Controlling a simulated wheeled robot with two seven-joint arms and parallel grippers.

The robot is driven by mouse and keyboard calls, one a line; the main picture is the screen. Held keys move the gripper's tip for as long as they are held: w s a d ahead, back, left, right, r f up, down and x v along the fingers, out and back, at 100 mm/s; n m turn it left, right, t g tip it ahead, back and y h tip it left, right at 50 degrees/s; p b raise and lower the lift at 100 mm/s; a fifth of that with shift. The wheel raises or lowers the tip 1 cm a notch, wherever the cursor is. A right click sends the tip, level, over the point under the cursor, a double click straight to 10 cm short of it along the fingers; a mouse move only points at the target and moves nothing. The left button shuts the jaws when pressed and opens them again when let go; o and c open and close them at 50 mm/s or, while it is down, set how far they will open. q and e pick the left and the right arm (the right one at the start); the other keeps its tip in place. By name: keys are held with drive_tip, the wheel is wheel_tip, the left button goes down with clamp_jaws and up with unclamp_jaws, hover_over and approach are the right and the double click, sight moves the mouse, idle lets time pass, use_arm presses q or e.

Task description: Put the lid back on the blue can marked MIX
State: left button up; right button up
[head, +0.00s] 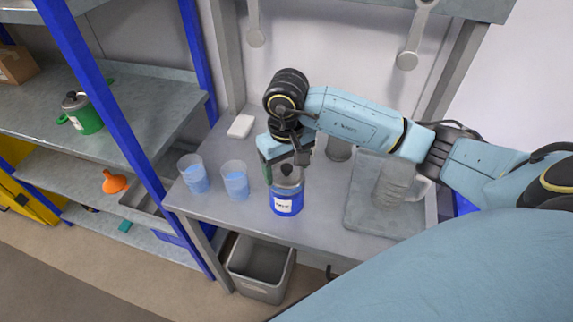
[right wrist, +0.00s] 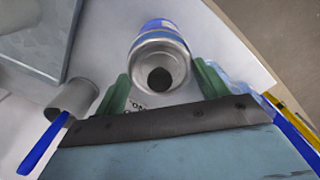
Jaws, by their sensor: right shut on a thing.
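The blue can (head: 286,203) stands upright near the front edge of the grey bench; its white label is too small to read. A metal lid (head: 288,181) with a dark knob is at the can's top. My right gripper (head: 286,163) is over the can, pointing down, shut on the lid. In the right wrist view, the lid (right wrist: 175,66) lies between the green fingers, with the blue can (right wrist: 158,25) behind it. I cannot tell whether the lid is fully seated. My left gripper is not in view.
Two cups of blue liquid (head: 194,178) (head: 236,185) stand left of the can. A white block (head: 240,127) is behind them. A green can (head: 85,115) sits on the left shelf. A grey bin (head: 258,272) is below.

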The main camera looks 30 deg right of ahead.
drive_tip(key=shift+b, duration=0.7)
idle(1.6)
drive_tip(key=shift+f+b, duration=0.2)
drive_tip(key=shift+b, duration=0.7)
idle(0.8)
idle(0.3)
drive_tip(key=o, duration=1.1)
drive_tip(key=shift+c, duration=0.2)
drive_tip(key=shift+r+p, duration=1.55)
drive_tip(key=shift+r, duration=2)
clamp_jaws()
